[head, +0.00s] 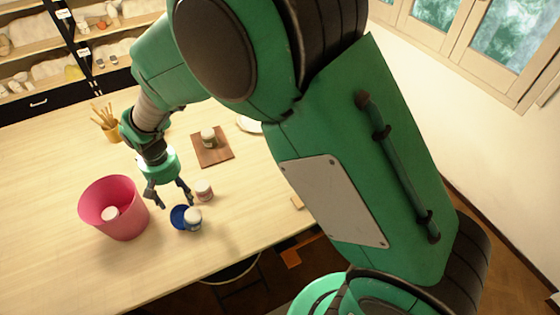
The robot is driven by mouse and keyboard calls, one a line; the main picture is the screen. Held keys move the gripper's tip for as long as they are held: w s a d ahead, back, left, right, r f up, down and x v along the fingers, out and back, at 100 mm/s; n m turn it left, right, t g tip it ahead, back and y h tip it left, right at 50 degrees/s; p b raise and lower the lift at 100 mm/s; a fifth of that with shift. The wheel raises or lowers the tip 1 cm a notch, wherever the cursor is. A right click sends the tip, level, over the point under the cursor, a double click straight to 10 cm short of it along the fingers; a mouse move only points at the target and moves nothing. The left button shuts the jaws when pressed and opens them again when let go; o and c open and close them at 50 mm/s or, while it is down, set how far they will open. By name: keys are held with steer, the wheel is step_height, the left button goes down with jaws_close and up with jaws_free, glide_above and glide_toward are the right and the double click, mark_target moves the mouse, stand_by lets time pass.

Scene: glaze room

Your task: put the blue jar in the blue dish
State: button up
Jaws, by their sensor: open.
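The blue dish (177,216) lies on the table near its front edge. A pale jar with a bluish body and white lid (193,219) stands upright at the dish's right side and hides part of it. I take it for the blue jar; I cannot tell if its base is fully inside the dish. My gripper (169,199) is open and empty, pointing down above and just behind the dish, with a finger to either side. It does not appear to hold the jar.
A pinkish jar (204,190) stands just behind the dish. A pink bucket (124,222) at left holds a pale-lidded jar (110,214). A brown board (214,158) bears another jar (208,138). A yellow pot with sticks (112,135) stands behind. The table's left front is clear.

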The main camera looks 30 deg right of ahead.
steer(key=s+d+r+m+t, duration=0.1)
steer(key=s+d+r, duration=0.2)
steer(key=d+r, duration=0.5)
steer(key=s+d+r+t, duration=0.1)
steer(key=s+d+r, duration=0.4)
steer(key=r, duration=0.6)
steer(key=s+d+r+t, duration=0.1)
steer(key=s+d+r, duration=0.3)
steer(key=s+d, duration=0.2)
steer(key=s+d+r+m+t, duration=0.1)
steer(key=s+d+r+t, duration=0.1)
steer(key=s+d+r, duration=0.2)
steer(key=s+d, duration=0.3)
steer(key=s, duration=0.3)
steer(key=shift+s+d+r, duration=0.15)
steer(key=shift+d+r, duration=0.15)
steer(key=shift+r, duration=0.05)
steer(key=shift+f, duration=0.1)
step_height(320, 180, down, 8)
steer(key=b, duration=0.8)
steer(key=shift+o, duration=0.5)
